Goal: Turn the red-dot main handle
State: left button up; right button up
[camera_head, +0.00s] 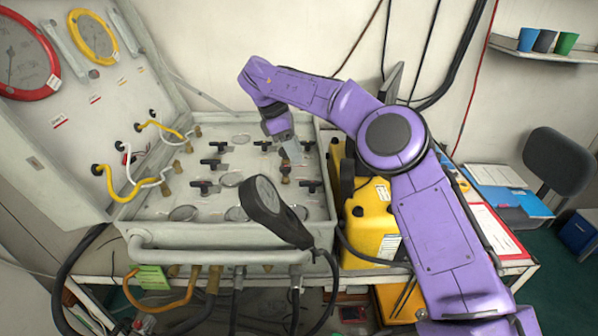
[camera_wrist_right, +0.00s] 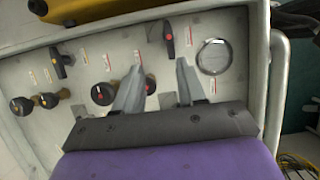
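The air panel (camera_head: 225,210) is a pale open case with several black handles and knobs. In the right wrist view, one black lever handle (camera_wrist_right: 168,38) with a red-looking dot stands just beyond the fingertips. A round black knob (camera_wrist_right: 103,93), also with a reddish dot, sits left of the left finger and is partly hidden by it. I cannot tell which is the main handle. My right gripper (camera_head: 291,152) is over the panel's upper right part. In its wrist view the right gripper (camera_wrist_right: 158,75) is open, fingers apart, holding nothing. My left gripper is not in view.
A black round gauge (camera_head: 268,200) on a hose sticks up at the panel's front. The case lid (camera_head: 70,140) with dials and yellow hoses rises on the left. A yellow case (camera_head: 372,225) stands right of the panel. A front rail (camera_head: 220,258) crosses the edge.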

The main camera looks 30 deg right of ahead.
send_over(315, 182)
jog(key=a, duration=0.1)
jog(key=f, duration=0.4)
jog(key=shift+s+a+p, duration=0.2)
jog(key=shift+s+p, duration=0.05)
jog(key=shift+p, duration=0.15)
jog(key=f, duration=0.1)
jog(key=w+f, duration=0.1)
jog(key=f, duration=0.1)
jog(key=shift+w+d+f, duration=0.2)
jog(key=shift+w+f, duration=0.05)
jog(key=shift+w, duration=0.05)
jog(key=shift+w+f, duration=0.15)
jog(key=shift+w, duration=0.1)
jog(key=shift+s, duration=0.15)
jog(key=shift+s+r, duration=0.3)
jog(key=c, duration=0.3)
jog(key=shift+s+r, duration=0.1)
jog(key=shift+s, duration=0.05)
grip_shut()
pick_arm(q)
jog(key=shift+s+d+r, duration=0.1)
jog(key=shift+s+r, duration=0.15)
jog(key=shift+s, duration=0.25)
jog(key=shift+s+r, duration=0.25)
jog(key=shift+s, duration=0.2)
